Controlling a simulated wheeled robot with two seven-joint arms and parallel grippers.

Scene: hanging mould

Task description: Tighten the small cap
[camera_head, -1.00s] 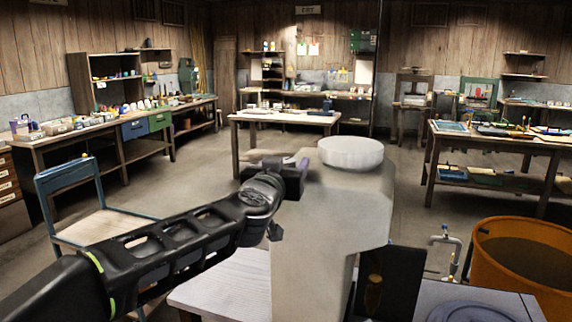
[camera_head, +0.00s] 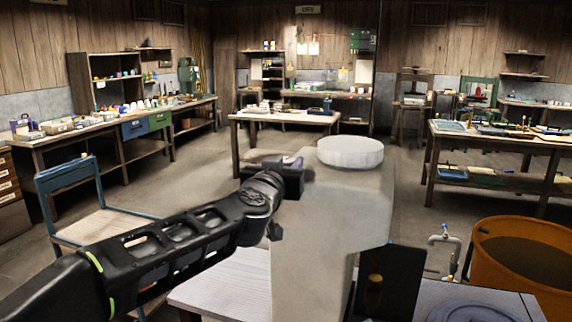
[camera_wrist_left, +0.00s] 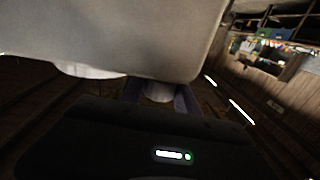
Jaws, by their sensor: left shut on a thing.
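A large pale grey mould (camera_head: 335,215) stands upright in front of me, with a wide round white cap (camera_head: 350,152) on top. My left gripper (camera_head: 295,163) is at the mould's upper left side. In the left wrist view, the mould (camera_wrist_left: 130,35) fills the top of the picture. A small pale cap (camera_wrist_left: 159,92) sits below its edge between the two fingers of my left gripper (camera_wrist_left: 160,98), which is shut on it. In the head view the small cap is hidden behind the gripper and mould. My right gripper is not in view.
A white slatted table (camera_head: 230,285) is below the mould. An orange tub (camera_head: 525,265) stands at the right, with a pipe and tap (camera_head: 446,245) beside it. A blue-framed chair (camera_head: 95,215) is at the left. Workbenches line the walls; the floor between is open.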

